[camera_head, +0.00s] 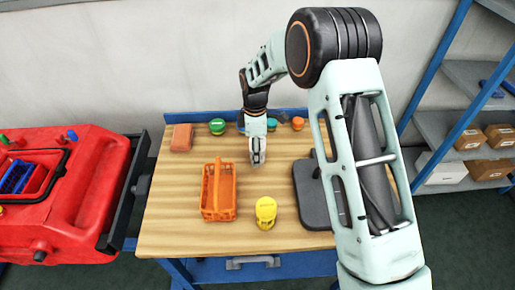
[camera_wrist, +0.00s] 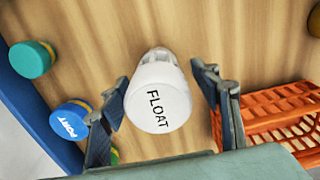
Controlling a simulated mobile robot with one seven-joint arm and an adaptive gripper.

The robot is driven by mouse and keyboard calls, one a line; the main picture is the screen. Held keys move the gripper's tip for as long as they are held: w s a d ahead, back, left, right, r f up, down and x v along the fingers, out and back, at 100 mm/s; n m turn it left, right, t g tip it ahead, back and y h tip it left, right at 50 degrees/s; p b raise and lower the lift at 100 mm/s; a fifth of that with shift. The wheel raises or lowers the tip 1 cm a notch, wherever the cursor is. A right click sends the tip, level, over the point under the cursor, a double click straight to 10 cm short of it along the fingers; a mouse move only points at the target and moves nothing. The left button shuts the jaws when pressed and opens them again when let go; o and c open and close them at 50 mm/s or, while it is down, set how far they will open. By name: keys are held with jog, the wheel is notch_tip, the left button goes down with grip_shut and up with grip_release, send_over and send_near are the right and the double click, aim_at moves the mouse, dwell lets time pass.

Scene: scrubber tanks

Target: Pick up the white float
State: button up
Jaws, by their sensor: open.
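The white float (camera_wrist: 157,97) stands on the wooden bench in the wrist view, its flat white top marked FLOAT. A narrower pale part shows beyond the top. My gripper (camera_wrist: 160,84) is open, with one finger on each side of the float. A small gap seems to show on the right; whether the left finger touches cannot be told. In the head view my gripper (camera_head: 257,158) points down over the middle of the bench, and the float there cannot be made out clearly from it.
An orange basket (camera_head: 205,211) stands left of my gripper, with a yellow-topped piece (camera_head: 266,212) nearer the front. A blue PORT cap (camera_wrist: 70,118) and a green cap (camera_wrist: 30,59) stand along the back. A brick-red block (camera_head: 181,138) lies back left; a dark grey pad (camera_head: 311,195) lies right.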

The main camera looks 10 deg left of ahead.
jog(key=shift+c, duration=0.5)
jog(key=c, duration=1.2)
jog(key=shift+r, duration=0.1)
